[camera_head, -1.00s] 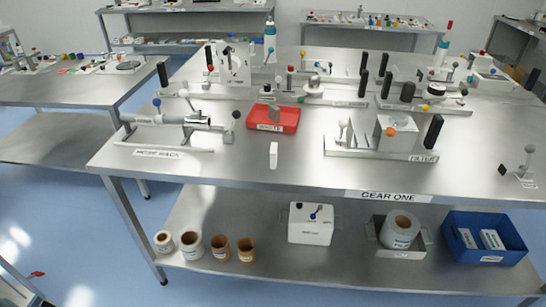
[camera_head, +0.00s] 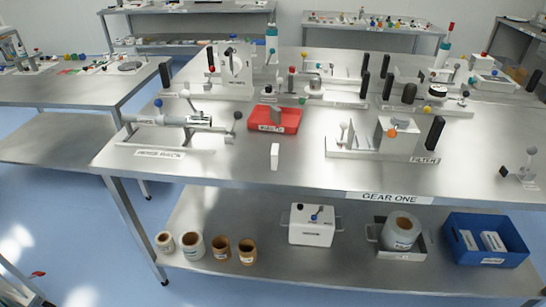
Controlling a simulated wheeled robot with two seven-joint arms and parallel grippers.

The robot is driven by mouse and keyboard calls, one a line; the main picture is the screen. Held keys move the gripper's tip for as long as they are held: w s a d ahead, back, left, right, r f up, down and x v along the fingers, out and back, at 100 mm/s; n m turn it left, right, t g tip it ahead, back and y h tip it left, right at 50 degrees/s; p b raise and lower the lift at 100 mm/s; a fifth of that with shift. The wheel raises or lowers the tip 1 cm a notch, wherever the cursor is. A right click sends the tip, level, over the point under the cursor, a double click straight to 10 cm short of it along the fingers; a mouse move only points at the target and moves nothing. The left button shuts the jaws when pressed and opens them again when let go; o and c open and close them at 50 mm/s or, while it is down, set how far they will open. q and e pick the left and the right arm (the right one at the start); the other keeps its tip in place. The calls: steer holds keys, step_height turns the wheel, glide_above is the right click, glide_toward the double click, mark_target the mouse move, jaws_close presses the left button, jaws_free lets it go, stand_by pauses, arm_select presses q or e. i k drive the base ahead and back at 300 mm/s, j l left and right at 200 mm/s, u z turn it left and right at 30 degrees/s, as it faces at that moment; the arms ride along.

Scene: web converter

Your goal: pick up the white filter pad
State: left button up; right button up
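A small plain white upright block (camera_head: 275,156) stands near the front edge of the steel table, just in front of the red tray; it looks like the white filter pad, though no label on it is readable. A fixture labelled FILTER (camera_head: 372,152) stands to its right, with a white box-like housing, an orange knob and a black handle. Two white labelled blocks (camera_head: 480,241) also lie in a blue bin on the lower shelf; I cannot tell whether they are filter pads. Neither of my grippers shows in this view.
The red tray (camera_head: 288,120) holds a grey upright piece. A fixture (camera_head: 185,121) with a grey cylinder stands at left. Under the table (camera_head: 240,172), the lower shelf holds several rolls, a white box (camera_head: 312,226) and the blue bin (camera_head: 455,228). The tabletop around the white block is clear.

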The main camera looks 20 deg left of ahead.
mark_target(274, 152)
steer(key=i+u, duration=0.3)
steer(key=i, duration=0.2)
steer(key=i+u, duration=0.35)
steer(key=i, duration=0.15)
steer(key=i+l+u, duration=0.3)
steer(key=i, duration=0.2)
steer(key=k+l, duration=0.35)
steer(key=l, duration=0.15)
steer(key=l+u, duration=0.05)
